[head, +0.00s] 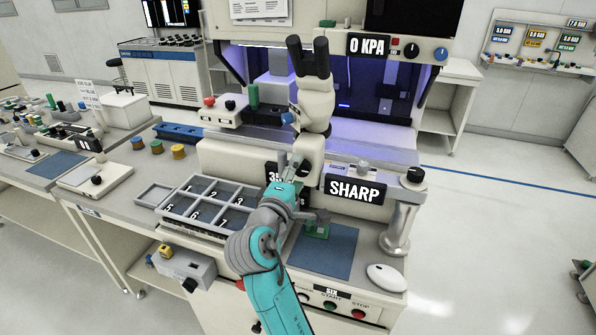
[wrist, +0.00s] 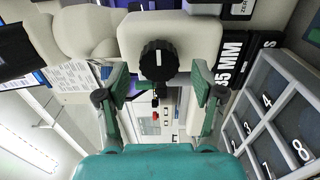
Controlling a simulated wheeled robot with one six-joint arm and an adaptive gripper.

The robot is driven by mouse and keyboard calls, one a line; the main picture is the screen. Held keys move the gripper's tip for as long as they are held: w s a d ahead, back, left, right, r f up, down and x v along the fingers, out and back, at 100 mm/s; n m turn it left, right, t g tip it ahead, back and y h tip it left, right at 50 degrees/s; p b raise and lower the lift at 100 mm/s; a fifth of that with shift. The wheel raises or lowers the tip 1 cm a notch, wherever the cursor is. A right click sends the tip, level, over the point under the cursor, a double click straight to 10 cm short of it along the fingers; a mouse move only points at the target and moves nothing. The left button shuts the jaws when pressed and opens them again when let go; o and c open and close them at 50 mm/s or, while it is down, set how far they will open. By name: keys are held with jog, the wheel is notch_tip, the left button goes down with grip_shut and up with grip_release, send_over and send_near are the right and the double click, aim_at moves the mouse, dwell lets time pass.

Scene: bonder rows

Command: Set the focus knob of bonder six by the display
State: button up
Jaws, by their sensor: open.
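Bonder six carries the label SIX (head: 331,291) on its front. Its display (head: 354,190) reads SHARP. A black knob (wrist: 158,59) with a white mark sits on a cream housing in the wrist view, beside a display (wrist: 230,62) that reads 35 MM, partly cut off. My gripper (wrist: 158,90) is open, its two green fingers either side of the knob and apart from it. In the head view my gripper (head: 292,178) is in front of the housing and covers part of the 35 MM display. I cannot tell if this knob is the focus knob.
A numbered compartment tray (head: 190,211) lies left of my arm. A blue mat (head: 335,252) with a green part (head: 317,230) is in front, with a white mouse (head: 387,276) at right. Another black-topped knob (head: 413,176) stands right of the display. The 0 KPA display (head: 368,46) is above.

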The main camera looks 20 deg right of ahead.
jog(key=v, duration=1)
jog(key=shift+s, duration=0.15)
jog(key=shift+a, duration=0.1)
jog(key=s+d+f+y, duration=0.25)
jog(key=s+f, duration=0.25)
jog(key=f, duration=0.3)
jog(key=s+d+f+n+y, duration=0.1)
jog(key=s+f+y, duration=0.35)
jog(key=f, duration=0.45)
jog(key=s+d+f+y, duration=0.1)
jog(key=s+f+y, duration=0.1)
jog(key=s+f, duration=0.5)
jog(key=s+d+r+m, duration=0.1)
jog(key=s+m, duration=0.5)
jog(key=s, duration=0.8)
jog(key=s+d+m+y, duration=0.1)
jog(key=s+m, duration=0.4)
jog(key=s, duration=0.8)
jog(key=shift+s+d+r+m+y, duration=0.3)
jog(key=shift+s+d+r+m, duration=0.05)
jog(key=shift+s+d+m, duration=0.1)
